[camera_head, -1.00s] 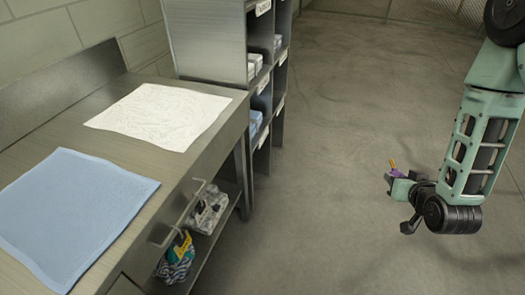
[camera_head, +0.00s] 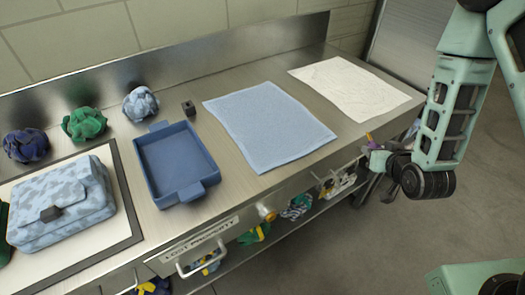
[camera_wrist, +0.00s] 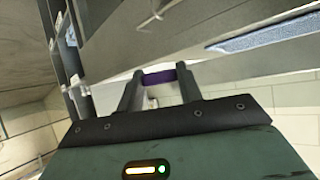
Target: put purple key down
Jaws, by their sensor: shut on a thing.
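My gripper (camera_head: 376,150) is at the right in the head view, by the right end of the metal table (camera_head: 221,218). It is shut on the purple key (camera_wrist: 160,77), which shows as a short purple bar between the two fingers in the wrist view. In the head view only a small purple part of the key (camera_head: 374,146) shows, with a thin orange piece beside it. The key looks held clear of the tabletop; the gripper hides most of its shape.
A blue cloth (camera_head: 270,125) and a white cloth (camera_head: 355,88) lie flat on the table. Left of them are an empty blue tray (camera_head: 176,160), a small black block (camera_head: 188,107), several rolled bundles and a camouflage sling bag (camera_head: 62,205). Handles stick out along the front edge.

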